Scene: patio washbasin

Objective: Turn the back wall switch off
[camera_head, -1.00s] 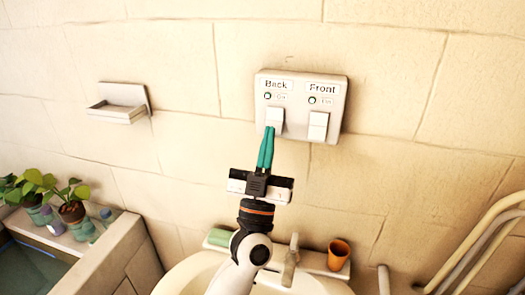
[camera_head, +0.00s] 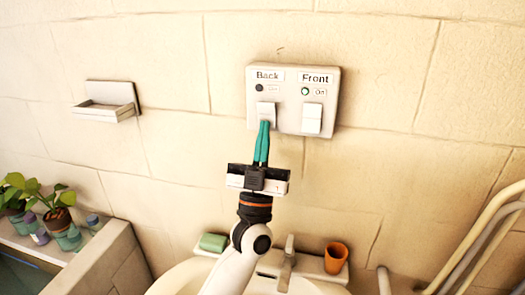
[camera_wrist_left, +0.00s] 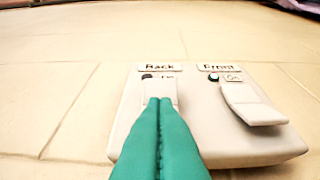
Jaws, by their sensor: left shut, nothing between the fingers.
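The white switch plate (camera_head: 334,100) is on the tiled wall, with a switch labelled Back and a switch labelled Front. The Back switch (camera_head: 266,110) is on the left, and its indicator (camera_head: 259,88) is dark. The Front switch (camera_head: 312,118) is on the right, and its indicator (camera_head: 305,91) shows green. My left gripper (camera_head: 264,124) is shut and empty, its teal fingertips at the lower part of the Back switch. In the left wrist view the fingertips (camera_wrist_left: 159,101) cover the lower part of the Back switch; whether they touch it is unclear. My right gripper is not in view.
A washbasin (camera_head: 185,280) stands below, with a tap (camera_head: 287,262), a green soap bar (camera_head: 213,242) and an orange cup (camera_head: 336,257). An empty wall dish (camera_head: 108,106) is at left. Potted plants (camera_head: 62,218) stand lower left. Pale pipes (camera_head: 485,235) are at right.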

